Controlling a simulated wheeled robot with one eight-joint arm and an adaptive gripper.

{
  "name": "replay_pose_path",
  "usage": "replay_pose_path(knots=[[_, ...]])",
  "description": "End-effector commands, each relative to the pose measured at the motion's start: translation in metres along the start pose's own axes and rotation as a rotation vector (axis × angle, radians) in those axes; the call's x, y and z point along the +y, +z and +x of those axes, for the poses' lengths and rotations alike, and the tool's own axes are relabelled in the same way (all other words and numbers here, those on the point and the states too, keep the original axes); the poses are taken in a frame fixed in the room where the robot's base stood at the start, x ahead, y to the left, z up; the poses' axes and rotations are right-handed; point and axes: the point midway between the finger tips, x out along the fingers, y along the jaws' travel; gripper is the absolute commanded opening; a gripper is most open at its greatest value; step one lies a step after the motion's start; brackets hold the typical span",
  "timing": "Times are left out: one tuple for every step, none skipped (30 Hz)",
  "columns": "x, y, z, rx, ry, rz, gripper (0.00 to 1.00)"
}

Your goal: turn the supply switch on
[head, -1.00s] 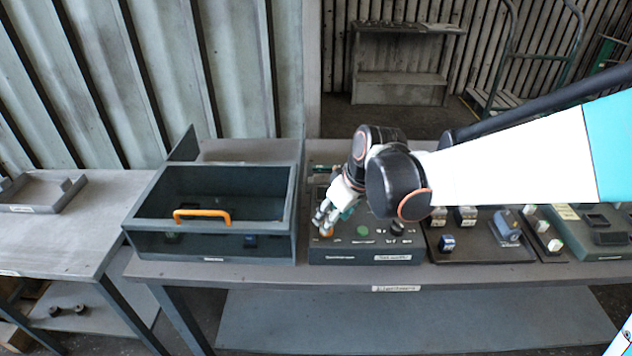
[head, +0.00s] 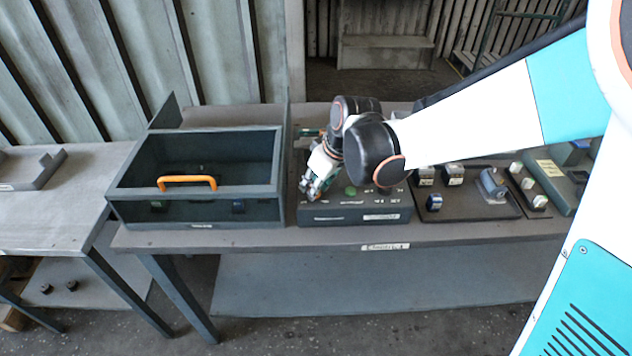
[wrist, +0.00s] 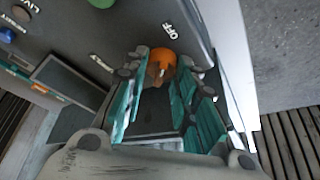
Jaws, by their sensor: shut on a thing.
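The supply switch is an orange rotary knob (wrist: 158,64) with a pointer ridge, on the dark control box (head: 350,214). An OFF label is printed beside it in the wrist view. My gripper (wrist: 166,76) has its teal-padded fingers on either side of the knob and is shut on it. The ridge points neither squarely at the OFF label nor clearly at another readable mark. In the head view my gripper (head: 312,188) reaches down to the left part of the box and hides most of the knob.
A green button (head: 351,190) sits right of the knob. A dark bin with an orange handle (head: 187,182) stands close on the left. A board with several small devices (head: 465,205) lies to the right. The bench's front strip is clear.

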Motion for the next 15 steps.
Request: replay_pose_path(knots=[[-0.0001,0.0000,-0.0001,0.000,0.001,0.002,0.03],[-0.0001,0.0000,-0.0001,0.000,0.002,0.004,0.03],[-0.0003,0.0000,-0.0001,0.000,0.003,0.008,0.03],[-0.0003,0.0000,-0.0001,0.000,0.005,0.013,0.03],[-0.0004,0.0000,-0.0002,0.000,0.008,0.019,0.03],[-0.0005,0.0000,-0.0002,0.000,0.012,0.029,0.03],[-0.0006,0.0000,-0.0003,0.000,0.016,0.038,0.03],[-0.0006,0.0000,-0.0003,0.000,0.021,0.049,0.03],[-0.0007,-0.0001,-0.0004,0.001,0.029,0.066,0.03],[-0.0010,-0.0002,-0.0004,0.001,0.034,0.080,0.03],[-0.0013,-0.0003,-0.0005,0.001,0.040,0.096,0.03],[-0.0016,-0.0003,-0.0005,0.000,0.051,0.120,0.03],[-0.0019,-0.0003,-0.0005,0.000,0.059,0.139,0.03],[-0.0022,-0.0005,-0.0005,0.000,0.067,0.160,0.03],[-0.0021,-0.0005,-0.0006,0.000,0.080,0.190,0.03]])
